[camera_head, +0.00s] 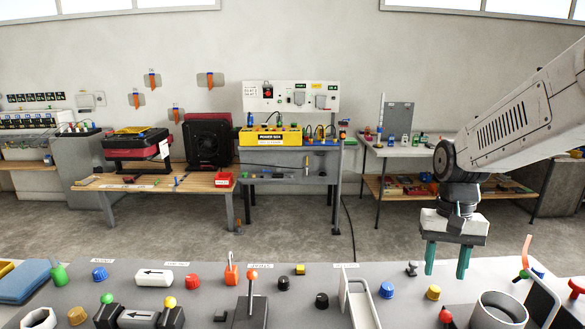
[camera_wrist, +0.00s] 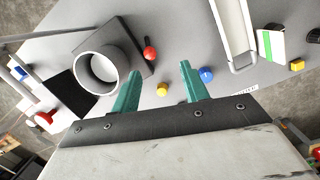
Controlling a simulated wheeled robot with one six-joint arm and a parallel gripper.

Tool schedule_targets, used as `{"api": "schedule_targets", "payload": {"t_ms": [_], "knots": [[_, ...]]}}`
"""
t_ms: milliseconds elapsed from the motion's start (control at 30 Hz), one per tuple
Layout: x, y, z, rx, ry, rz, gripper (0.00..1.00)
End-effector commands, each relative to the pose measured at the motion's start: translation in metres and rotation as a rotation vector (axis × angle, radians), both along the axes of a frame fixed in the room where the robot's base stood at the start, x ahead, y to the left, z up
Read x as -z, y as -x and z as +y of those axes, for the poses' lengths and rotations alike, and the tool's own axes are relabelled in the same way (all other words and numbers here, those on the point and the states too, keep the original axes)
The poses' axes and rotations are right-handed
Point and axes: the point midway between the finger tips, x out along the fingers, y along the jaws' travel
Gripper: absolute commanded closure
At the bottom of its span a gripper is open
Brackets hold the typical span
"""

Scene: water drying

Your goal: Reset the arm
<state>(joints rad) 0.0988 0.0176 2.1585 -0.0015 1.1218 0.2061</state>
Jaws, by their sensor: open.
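My gripper (camera_head: 447,260) hangs at the right in the head view, its two teal fingers pointing down and spread apart. It is open, with nothing between the fingers. It is above the back part of the grey table (camera_head: 215,285). In the wrist view my gripper (camera_wrist: 161,82) also shows open and empty, over the table. Below and ahead of the fingers are a yellow knob (camera_wrist: 162,90), a blue knob (camera_wrist: 206,74) and a red ball-topped knob (camera_wrist: 150,52).
A white cylindrical cup (camera_head: 499,311) and a white upright frame (camera_head: 358,302) stand near the gripper on the table. An orange-topped lever (camera_head: 252,276) rises further left. Behind, across open floor, are a bench with a yellow power box (camera_head: 270,136) and a black fan (camera_head: 210,141).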

Motion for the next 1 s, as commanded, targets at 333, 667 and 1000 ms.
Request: {"api": "schedule_targets", "payload": {"t_ms": [333, 667, 1000], "knots": [[-0.043, 0.136, 0.026, -0.223, -0.014, -0.075, 0.55], [-0.054, 0.204, 0.037, -0.293, 0.004, -0.220, 0.55], [-0.063, 0.208, 0.038, -0.304, 0.011, -0.271, 0.55]]}}
